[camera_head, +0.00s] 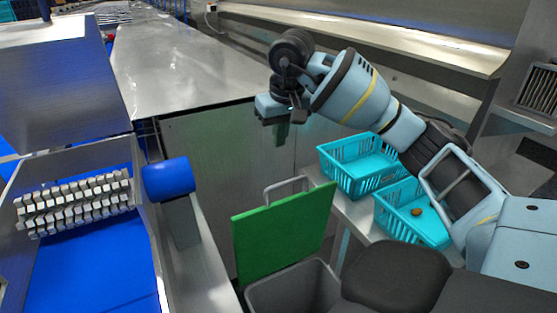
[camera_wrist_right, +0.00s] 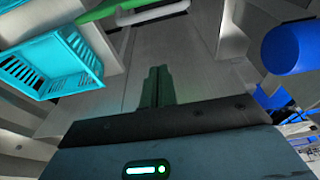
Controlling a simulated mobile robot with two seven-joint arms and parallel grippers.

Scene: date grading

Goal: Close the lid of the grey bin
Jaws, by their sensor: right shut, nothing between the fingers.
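The grey bin (camera_head: 292,289) stands on the floor at the bottom centre of the head view, partly cut off by the frame. Its green lid (camera_head: 283,234) is open and stands up steeply, with a light grey handle (camera_head: 286,184) on its upper edge. My right gripper (camera_head: 281,134) is above the lid, apart from it, pointing down. Its green fingers are shut together and empty in the right wrist view (camera_wrist_right: 157,87). There the lid (camera_wrist_right: 98,11) and handle (camera_wrist_right: 152,14) show at the top edge. My left gripper is out of view.
Two turquoise baskets, one behind (camera_head: 348,178) and one in front (camera_head: 388,222), sit on a metal shelf right of the lid. The front one holds a small brown date (camera_head: 416,211). A conveyor with a blue belt (camera_head: 95,265) and blue roller (camera_head: 168,179) is at left.

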